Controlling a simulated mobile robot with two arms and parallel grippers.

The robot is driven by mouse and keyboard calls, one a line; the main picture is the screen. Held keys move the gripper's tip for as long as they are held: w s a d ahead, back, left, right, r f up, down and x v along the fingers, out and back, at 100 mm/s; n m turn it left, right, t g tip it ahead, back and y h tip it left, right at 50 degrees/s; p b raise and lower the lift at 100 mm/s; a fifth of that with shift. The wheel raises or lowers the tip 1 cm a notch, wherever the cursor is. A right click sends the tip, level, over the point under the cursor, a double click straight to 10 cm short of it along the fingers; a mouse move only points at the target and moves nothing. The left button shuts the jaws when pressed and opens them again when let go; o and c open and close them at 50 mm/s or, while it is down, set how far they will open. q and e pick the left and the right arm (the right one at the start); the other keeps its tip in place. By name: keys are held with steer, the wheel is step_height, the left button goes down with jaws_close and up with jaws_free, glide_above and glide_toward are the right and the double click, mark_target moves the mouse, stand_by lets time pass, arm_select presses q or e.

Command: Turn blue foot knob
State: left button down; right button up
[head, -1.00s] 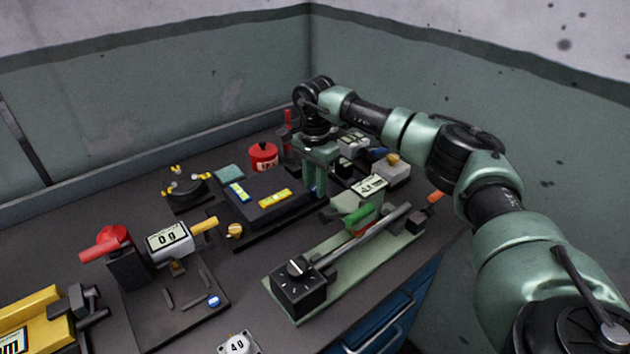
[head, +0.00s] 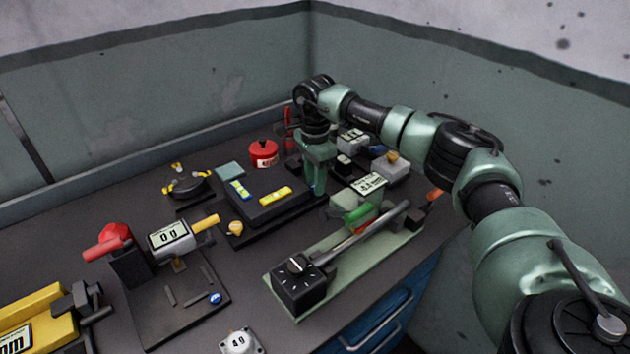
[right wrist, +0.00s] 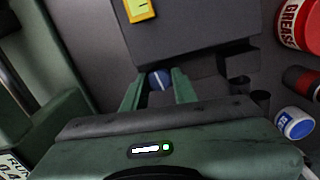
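The blue foot knob (right wrist: 158,80), with a pale slot line across it, shows in the right wrist view at the edge of the dark levelling platform (right wrist: 190,45). My right gripper (right wrist: 159,73) is open, with one green finger on each side of the knob; small gaps seem to show, though contact is hard to judge. In the head view the right gripper (head: 317,190) points down at the right end of the platform (head: 275,209) and hides the blue knob. The platform carries two yellow-and-blue level vials (head: 275,194). My left gripper is not in view.
A red grease tin (head: 263,154) stands behind the platform. A green-based fixture with a lever (head: 360,237) lies close in front of the gripper. A blue-lidded container (right wrist: 295,124) is to the right in the wrist view. A scale (head: 170,242) stands at left.

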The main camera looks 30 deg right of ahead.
steer(key=o, duration=0.3)
steer(key=shift+r, duration=0.15)
step_height(320, 180, up, 8)
steer(key=shift+f+b, duration=0.2)
steer(key=shift+b, duration=0.3)
